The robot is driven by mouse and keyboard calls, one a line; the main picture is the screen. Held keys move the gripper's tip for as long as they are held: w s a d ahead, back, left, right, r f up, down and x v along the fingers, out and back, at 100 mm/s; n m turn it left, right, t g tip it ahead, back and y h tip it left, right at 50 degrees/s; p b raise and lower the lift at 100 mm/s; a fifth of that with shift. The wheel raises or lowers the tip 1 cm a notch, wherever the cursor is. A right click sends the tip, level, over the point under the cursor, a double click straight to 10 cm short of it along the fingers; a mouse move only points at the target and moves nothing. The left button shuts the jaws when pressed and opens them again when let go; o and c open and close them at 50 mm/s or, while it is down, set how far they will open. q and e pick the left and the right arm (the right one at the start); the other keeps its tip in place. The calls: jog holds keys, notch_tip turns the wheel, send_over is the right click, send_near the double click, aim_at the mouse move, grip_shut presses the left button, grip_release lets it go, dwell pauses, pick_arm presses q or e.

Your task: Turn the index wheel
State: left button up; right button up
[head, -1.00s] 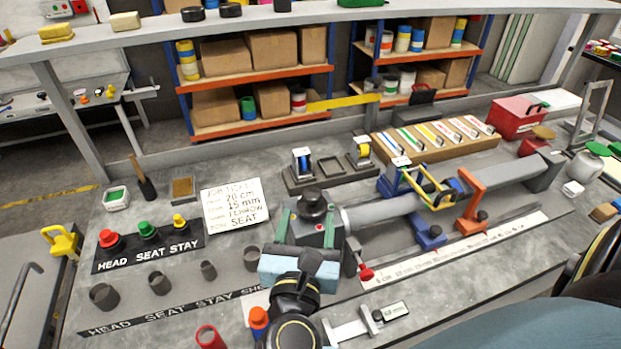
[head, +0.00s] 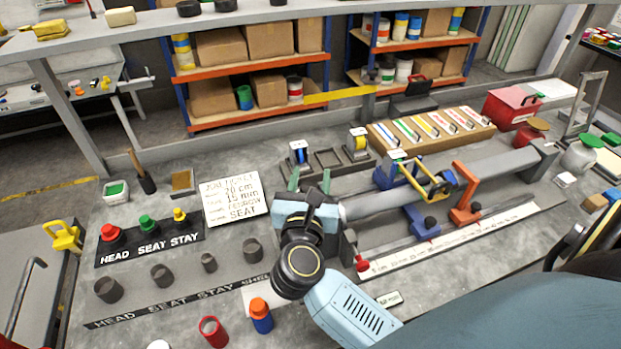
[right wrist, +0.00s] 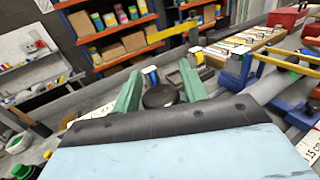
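The index wheel appears to be the round black knob (right wrist: 160,97) in the right wrist view, at the near left end of the long grey tube (head: 375,203). In the head view my arm and gripper mostly hide it. My right gripper (head: 310,182) has two green fingers, spread apart. In the right wrist view the fingers (right wrist: 160,85) stand on either side of the black knob, with only narrow gaps in the picture. I cannot tell whether they touch it. My left gripper is in neither view.
Blue clamp (head: 425,222) and orange clamp (head: 465,203) stand along the tube, with a ruler strip (head: 460,238) in front. An order card (head: 232,198), labelled buttons (head: 147,225) and dark cups (head: 162,275) lie left. Spool holders (head: 328,160) stand behind.

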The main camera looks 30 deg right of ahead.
jog(key=c, duration=0.6)
jog(key=shift+c, duration=0.2)
jog(key=shift+y, duration=0.3)
